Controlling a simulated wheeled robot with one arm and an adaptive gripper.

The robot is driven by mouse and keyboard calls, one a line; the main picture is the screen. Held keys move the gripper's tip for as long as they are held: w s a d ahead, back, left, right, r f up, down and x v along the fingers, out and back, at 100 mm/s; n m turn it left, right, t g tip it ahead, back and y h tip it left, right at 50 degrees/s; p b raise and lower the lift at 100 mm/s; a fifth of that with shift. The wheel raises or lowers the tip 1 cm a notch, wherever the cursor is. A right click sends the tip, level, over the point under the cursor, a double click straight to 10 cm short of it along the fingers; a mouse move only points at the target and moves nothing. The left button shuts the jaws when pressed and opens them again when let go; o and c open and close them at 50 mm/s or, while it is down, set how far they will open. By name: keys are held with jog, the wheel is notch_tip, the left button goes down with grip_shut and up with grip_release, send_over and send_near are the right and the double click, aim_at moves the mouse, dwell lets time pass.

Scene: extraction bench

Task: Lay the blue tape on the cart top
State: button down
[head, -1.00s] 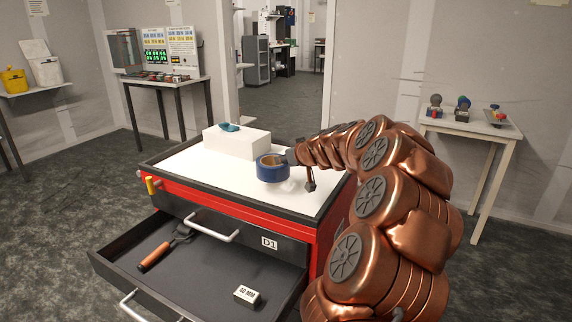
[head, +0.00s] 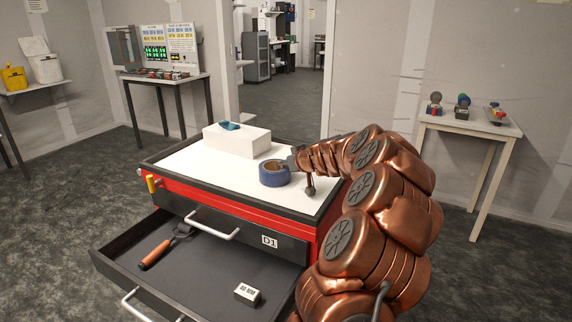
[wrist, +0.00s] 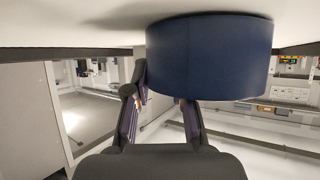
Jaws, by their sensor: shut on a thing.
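The blue tape (head: 274,174) is a thick roll with a tan inner ring, lying flat at cart-top height in the head view. In the wrist view the blue tape (wrist: 208,58) fills the upper middle, close against the white surface. The cart top (head: 200,164) is white with a dark edge. Whether the tape rests fully on it is hard to tell.
A white box (head: 236,140) with a small teal item (head: 229,125) on it stands at the back of the cart top. The open drawer (head: 190,262) holds an orange-handled tool (head: 155,254) and a small labelled block (head: 247,294). The cart top's left part is clear.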

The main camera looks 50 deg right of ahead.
jog(key=shift+f, duration=0.15)
jog(key=c, duration=1)
grip_release()
jog(key=shift+r, duration=0.3)
jog(key=b+v, duration=0.1)
jog(key=v, duration=1.1)
jog(key=shift+f+b, duration=0.2)
jog(key=shift+b, duration=0.15)
